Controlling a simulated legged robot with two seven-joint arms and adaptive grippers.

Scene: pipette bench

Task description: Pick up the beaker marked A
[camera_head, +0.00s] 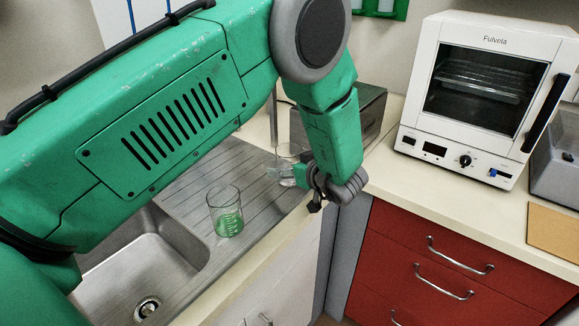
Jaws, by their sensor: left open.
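A second clear beaker (287,158) stands farther back on the drainboard, partly hidden by my left gripper. I cannot read a letter A on either beaker. My left gripper (312,192), on the green arm from the left, is over the front edge of the drainboard, just right of the second beaker. It is open; its fingers are small and partly hidden, and I cannot tell whether they touch the glass. My right gripper is not in view.
The steel sink (140,262) lies at the lower left. A grey box (372,112) stands behind my left wrist. A white oven (480,95) stands on the right counter above red drawers (445,262). The counter in front of the oven (440,187) is clear.

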